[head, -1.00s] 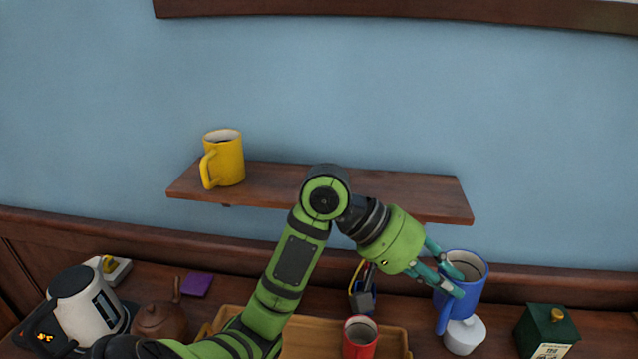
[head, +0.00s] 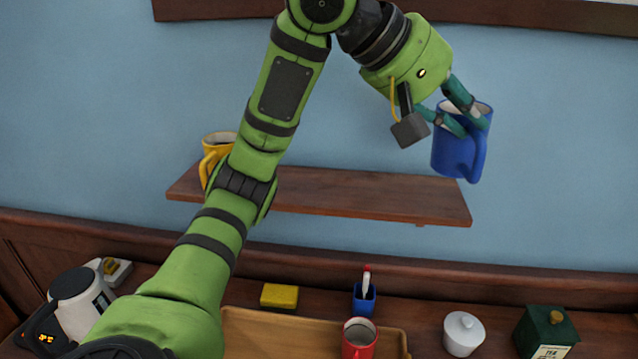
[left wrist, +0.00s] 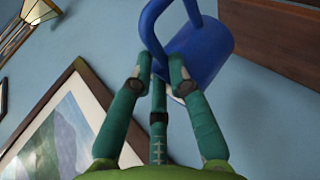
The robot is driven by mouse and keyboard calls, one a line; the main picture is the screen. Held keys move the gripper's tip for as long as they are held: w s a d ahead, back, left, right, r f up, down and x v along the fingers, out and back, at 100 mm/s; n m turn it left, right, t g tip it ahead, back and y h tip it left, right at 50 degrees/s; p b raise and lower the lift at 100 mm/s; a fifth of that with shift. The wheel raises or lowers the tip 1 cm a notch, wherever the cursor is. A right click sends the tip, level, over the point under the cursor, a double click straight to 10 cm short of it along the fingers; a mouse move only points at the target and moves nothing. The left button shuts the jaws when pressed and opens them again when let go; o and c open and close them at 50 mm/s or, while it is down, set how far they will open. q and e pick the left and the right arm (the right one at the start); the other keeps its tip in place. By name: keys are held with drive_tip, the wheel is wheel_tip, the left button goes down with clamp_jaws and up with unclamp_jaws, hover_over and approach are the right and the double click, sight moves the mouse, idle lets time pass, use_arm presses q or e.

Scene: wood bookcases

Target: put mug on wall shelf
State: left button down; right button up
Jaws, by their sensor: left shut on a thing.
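A blue mug (head: 455,150) is held by my left gripper (head: 462,118), whose teal fingers are shut on its rim and wall. In the head view the mug is near upright, above the right end of the wooden wall shelf (head: 370,194); I cannot tell its exact distance from the shelf. The mug (left wrist: 205,50) also shows in the left wrist view beyond the fingertips. A yellow mug (head: 212,148) stands at the shelf's left end, partly hidden by my left arm. A red mug (head: 359,338) is on the counter below. My right gripper is not in view.
The shelf's middle and right look bare. Picture frames (left wrist: 70,125) hang on the wall.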

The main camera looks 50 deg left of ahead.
use_arm(q)
drive_tip(key=shift+w+a+f+p, duration=0.1)
drive_tip(key=shift+w+a+f, duration=0.45)
drive_tip(key=shift+a+f, duration=1.3)
drive_tip(key=shift+w+a+f+p, duration=0.15)
drive_tip(key=shift+w+a+f, duration=0.4)
drive_tip(key=shift+a+f, duration=1.3)
drive_tip(key=shift+w+a+f+p, duration=0.1)
drive_tip(key=shift+w+a+f, duration=0.45)
drive_tip(key=shift+a+f, duration=1.3)
drive_tip(key=shift+a+r, duration=0.1)
drive_tip(key=shift+r, duration=0.1)
drive_tip(key=shift+f, duration=0.15)
drive_tip(key=c, duration=1.2)
unclamp_jaws()
drive_tip(key=shift+o, duration=0.2)
